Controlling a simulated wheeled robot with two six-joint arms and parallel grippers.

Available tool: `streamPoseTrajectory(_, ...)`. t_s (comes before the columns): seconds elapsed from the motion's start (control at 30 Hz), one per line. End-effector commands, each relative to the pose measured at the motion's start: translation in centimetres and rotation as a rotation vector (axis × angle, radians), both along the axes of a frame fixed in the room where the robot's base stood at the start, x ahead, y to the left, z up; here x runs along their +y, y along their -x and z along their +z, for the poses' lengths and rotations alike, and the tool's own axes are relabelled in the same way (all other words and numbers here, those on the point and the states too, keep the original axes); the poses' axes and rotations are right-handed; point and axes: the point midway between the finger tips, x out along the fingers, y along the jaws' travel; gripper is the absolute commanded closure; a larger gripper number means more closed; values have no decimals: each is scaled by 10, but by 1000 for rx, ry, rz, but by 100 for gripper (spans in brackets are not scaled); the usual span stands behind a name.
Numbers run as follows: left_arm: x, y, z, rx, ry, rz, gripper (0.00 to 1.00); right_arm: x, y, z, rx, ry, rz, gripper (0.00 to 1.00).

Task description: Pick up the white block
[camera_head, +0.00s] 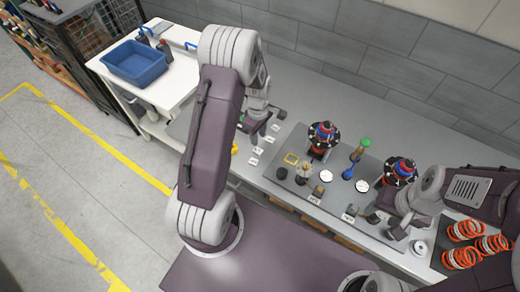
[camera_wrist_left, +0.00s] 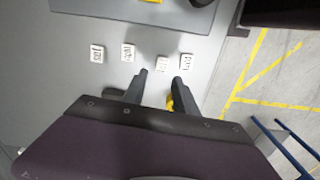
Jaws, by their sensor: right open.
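Several small white blocks with dark markings lie in a loose row on the grey table, so I cannot tell which single one is meant. In the left wrist view one white block (camera_wrist_left: 162,63) lies just beyond the gap between my left fingers, with others to its left (camera_wrist_left: 127,53) and right (camera_wrist_left: 187,60). The head view shows white blocks (camera_head: 257,150) just below my left gripper (camera_head: 263,122). The left gripper (camera_wrist_left: 160,82) is open and empty, its fingers apart. My right gripper (camera_head: 384,224) is open over the right side of the dark mat.
A dark mat (camera_head: 330,190) holds several parts, including two red-blue-black round pieces (camera_head: 322,135). A yellow item (camera_wrist_left: 170,103) shows beside my left gripper's right finger. Orange springs (camera_head: 465,231) lie at the right. A blue bin (camera_head: 137,63) stands on a white side table.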

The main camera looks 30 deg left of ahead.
Motion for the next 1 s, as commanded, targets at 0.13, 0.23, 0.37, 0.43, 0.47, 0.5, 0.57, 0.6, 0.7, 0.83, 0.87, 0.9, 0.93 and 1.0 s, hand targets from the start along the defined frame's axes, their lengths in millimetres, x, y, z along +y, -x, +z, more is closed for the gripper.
streamPoseTrajectory(0.13,0,1,-21,3,1,0,65,0,0,8,0,0,0,50)
streamPoseTrajectory(0.23,0,1,-28,1,0,-1,65,0,0,8,0,0,0,50)
streamPoseTrajectory(0.37,0,2,-34,4,0,-1,65,0,0,13,0,0,0,50)
streamPoseTrajectory(0.43,-1,5,-45,7,1,-1,65,0,0,20,0,0,0,50)
streamPoseTrajectory(0.47,-1,5,-51,6,1,-1,65,0,0,23,0,0,0,50)
streamPoseTrajectory(0.5,-1,6,-58,6,1,-1,65,0,0,26,0,0,0,50)
streamPoseTrajectory(0.57,-1,5,-69,4,0,-1,65,0,0,26,0,0,0,50)
streamPoseTrajectory(0.6,-1,5,-74,3,1,-1,65,0,0,26,0,0,0,50)
streamPoseTrajectory(0.7,-1,4,-80,1,0,-1,65,0,0,26,0,0,0,50)
streamPoseTrajectory(0.83,-1,4,-81,0,0,-2,65,0,0,25,0,0,0,50)
streamPoseTrajectory(0.87,-1,4,-80,0,0,-2,65,0,0,25,0,0,0,50)
streamPoseTrajectory(0.9,-1,4,-80,0,0,-1,71,0,0,25,0,0,0,50)
streamPoseTrajectory(0.93,-1,4,-80,0,0,-1,79,0,0,25,0,0,0,50)
streamPoseTrajectory(1.0,-1,4,-80,0,0,-2,99,0,0,25,0,0,0,50)
